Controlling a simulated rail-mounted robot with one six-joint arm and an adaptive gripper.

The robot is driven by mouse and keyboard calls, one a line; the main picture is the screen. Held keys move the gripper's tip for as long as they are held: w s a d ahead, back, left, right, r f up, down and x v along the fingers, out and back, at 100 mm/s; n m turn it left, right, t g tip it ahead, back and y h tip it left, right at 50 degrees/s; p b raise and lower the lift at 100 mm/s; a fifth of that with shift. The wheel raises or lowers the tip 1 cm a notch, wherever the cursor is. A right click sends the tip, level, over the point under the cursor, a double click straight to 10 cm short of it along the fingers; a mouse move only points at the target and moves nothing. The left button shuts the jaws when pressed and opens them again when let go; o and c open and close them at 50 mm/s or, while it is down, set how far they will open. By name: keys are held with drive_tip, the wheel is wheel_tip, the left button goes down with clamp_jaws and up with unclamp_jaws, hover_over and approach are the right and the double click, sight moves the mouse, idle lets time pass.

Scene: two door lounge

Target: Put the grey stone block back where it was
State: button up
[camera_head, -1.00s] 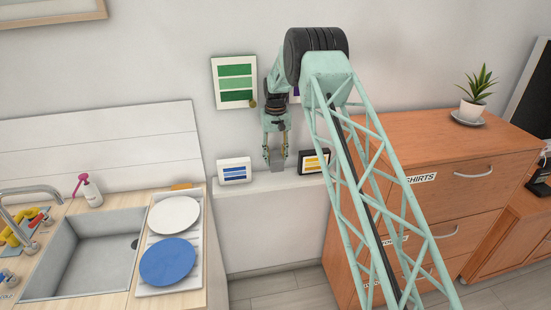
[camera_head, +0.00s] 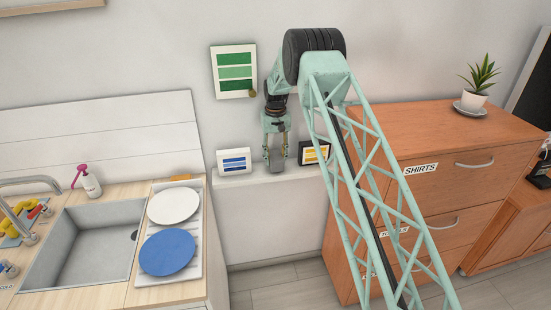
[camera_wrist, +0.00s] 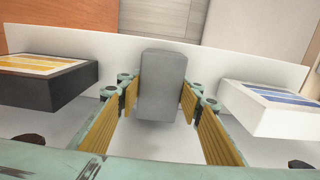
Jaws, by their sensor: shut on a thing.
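The grey stone block (camera_wrist: 162,85) is upright between the two yellow-ribbed finger pads of my gripper (camera_wrist: 160,95) in the wrist view. My gripper is shut on it. In the head view, my gripper (camera_head: 275,152) hangs at the pale wall ledge (camera_head: 260,184), between two small framed pictures. The block is small there and partly covered by the fingers. I cannot tell whether its lower end touches the ledge.
A white frame with blue stripes (camera_head: 234,162) stands left of my gripper; a black frame with yellow stripes (camera_head: 314,153) stands right. Both are close. A green-striped picture (camera_head: 234,71) hangs above. A wooden drawer cabinet (camera_head: 470,145) is right, a sink (camera_head: 85,250) left.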

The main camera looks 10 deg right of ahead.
sight(275, 155)
drive_tip(key=shift+f, duration=0.55)
idle(1.0)
drive_tip(key=o, duration=1.5)
drive_tip(key=shift+f, duration=0.1)
wheel_tip(275, 155, up, 11)
drive_tip(key=shift+f, duration=0.2)
drive_tip(key=shift+r, duration=0.75)
